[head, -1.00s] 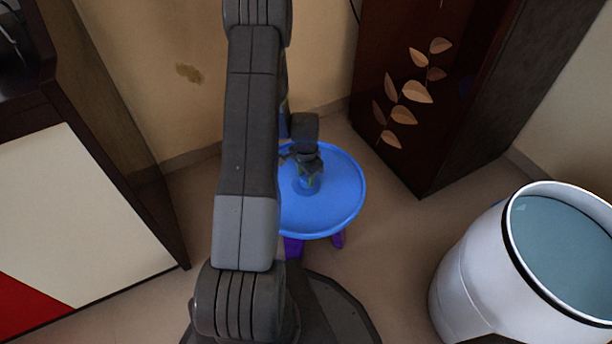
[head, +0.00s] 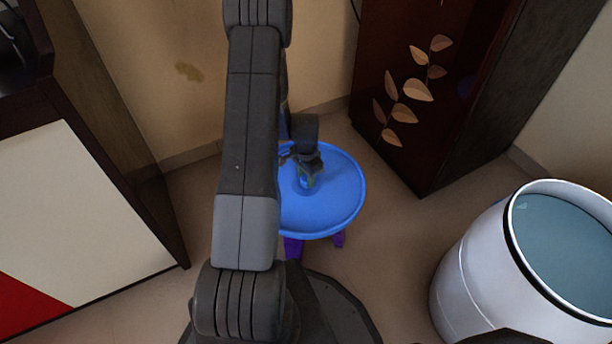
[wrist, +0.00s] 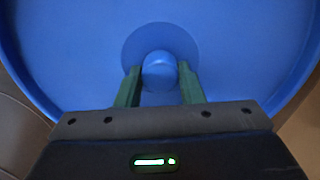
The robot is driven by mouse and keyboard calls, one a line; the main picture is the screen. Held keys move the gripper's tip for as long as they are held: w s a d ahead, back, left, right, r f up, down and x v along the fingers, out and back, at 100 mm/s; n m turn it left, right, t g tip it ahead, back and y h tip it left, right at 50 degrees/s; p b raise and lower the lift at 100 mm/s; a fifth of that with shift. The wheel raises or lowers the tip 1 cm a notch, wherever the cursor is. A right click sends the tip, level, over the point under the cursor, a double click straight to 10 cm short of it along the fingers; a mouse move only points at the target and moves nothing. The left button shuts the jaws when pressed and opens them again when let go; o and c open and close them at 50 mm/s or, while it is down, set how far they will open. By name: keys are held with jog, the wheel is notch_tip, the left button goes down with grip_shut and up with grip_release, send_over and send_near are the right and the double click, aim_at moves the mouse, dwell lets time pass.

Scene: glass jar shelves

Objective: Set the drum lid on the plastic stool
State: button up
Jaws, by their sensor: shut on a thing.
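The drum lid (head: 335,207) is a round blue disc with a raised rim and a central knob. It lies about level over the purple plastic stool (head: 293,247), whose legs show below it; the stool's top is hidden, so I cannot tell whether the lid touches it. My gripper (head: 306,181) is above the lid's middle, shut on its knob. In the wrist view the green fingers of my gripper (wrist: 160,82) stand on both sides of the knob, and the lid (wrist: 230,45) fills most of the picture.
An open white drum (head: 465,270) with bluish contents stands at the right. A dark cabinet with leaf decoration (head: 430,110) is behind right. A white and red cabinet (head: 75,220) is at the left. Bare floor (head: 390,220) lies between stool and drum.

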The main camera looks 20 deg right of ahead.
jog(key=shift+f, duration=0.1)
jog(key=o, duration=1.3)
jog(key=shift+r+p, duration=2.45)
jog(key=shift+r, duration=1.55)
notch_tip(320, 180, up, 14)
jog(key=p, duration=0.3)
jog(key=shift+f+p, duration=0.1)
jog(key=shift+p, duration=0.3)
